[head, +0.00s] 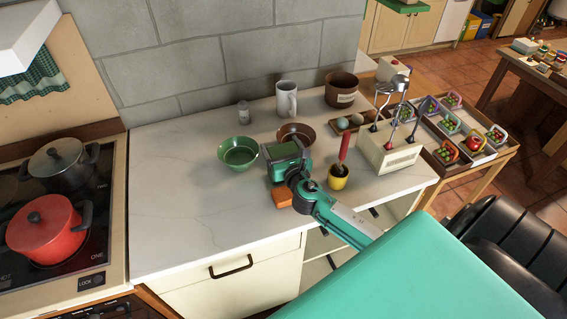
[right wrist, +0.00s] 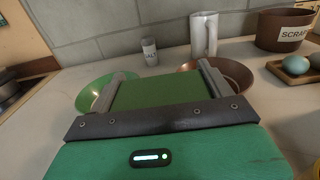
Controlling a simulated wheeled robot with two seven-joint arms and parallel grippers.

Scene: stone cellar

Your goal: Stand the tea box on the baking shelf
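My right gripper (head: 284,153) is over the middle of the counter. In the right wrist view its two grey fingers (right wrist: 160,85) stand on either side of a flat green block, apparently the tea box (right wrist: 155,92), and seem to press on its sides. In the head view this box shows as a dark green face (head: 283,150) at the gripper's end. No label on it can be read, and its underside is hidden. I cannot make out a baking shelf in either view. My left gripper is not in view.
A green bowl (head: 238,153), brown bowl (head: 296,130), white mug (head: 287,98) and salt shaker (head: 243,112) stand near the gripper. An orange block (head: 279,196) lies below the gripper. Counter space at left is clear.

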